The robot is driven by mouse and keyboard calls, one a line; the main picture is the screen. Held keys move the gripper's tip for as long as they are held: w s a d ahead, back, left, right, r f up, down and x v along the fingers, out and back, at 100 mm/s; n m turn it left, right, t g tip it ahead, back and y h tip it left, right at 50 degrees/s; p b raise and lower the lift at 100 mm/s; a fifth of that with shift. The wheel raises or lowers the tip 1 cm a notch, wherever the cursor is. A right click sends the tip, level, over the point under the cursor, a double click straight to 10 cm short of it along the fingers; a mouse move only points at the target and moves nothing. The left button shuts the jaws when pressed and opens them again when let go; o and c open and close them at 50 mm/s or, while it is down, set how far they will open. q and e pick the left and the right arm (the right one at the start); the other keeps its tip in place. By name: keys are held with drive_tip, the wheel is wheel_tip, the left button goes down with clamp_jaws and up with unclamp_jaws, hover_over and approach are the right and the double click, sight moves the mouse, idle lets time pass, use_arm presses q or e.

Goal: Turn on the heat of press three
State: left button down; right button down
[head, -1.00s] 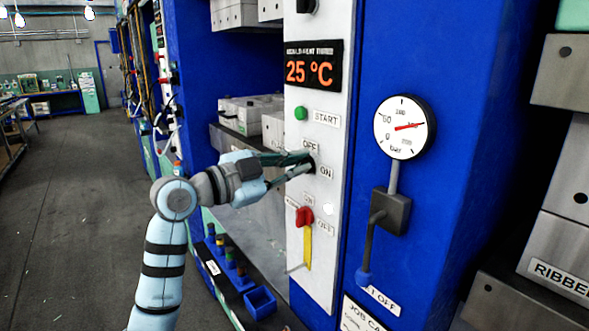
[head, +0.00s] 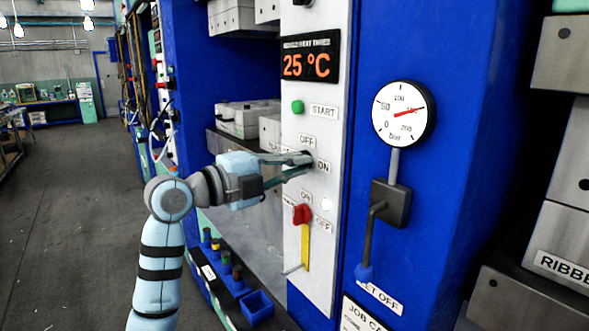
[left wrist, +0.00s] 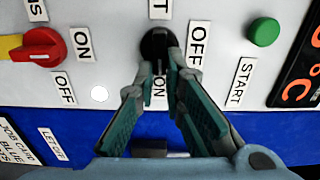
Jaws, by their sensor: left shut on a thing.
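My left gripper (head: 306,160) is at the white control panel (head: 319,205) of the press, below the orange 25 °C display (head: 308,64). Its fingers are shut on a small black knob (left wrist: 154,44), seen in the left wrist view between the OFF label (left wrist: 196,44) and the ON label (left wrist: 159,92). The fingers hide part of the knob, and I cannot tell exactly which way it points. In the head view the OFF label (head: 307,141) is above the fingertips and the ON label (head: 323,167) just right of them. My right gripper is not in view.
A green START button (head: 298,107) is above the knob. A red switch (head: 302,214) with its own ON and OFF labels is below. A pressure gauge (head: 403,114) and a blue-tipped lever (head: 370,235) are to the right.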

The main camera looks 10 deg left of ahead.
use_arm(q)
drive_tip(key=shift+f+m, duration=0.2)
drive_tip(key=shift+m, duration=0.1)
drive_tip(key=c, duration=1.7)
unclamp_jaws()
drive_tip(key=shift+s+r, duration=0.1)
drive_tip(key=v, duration=1.2)
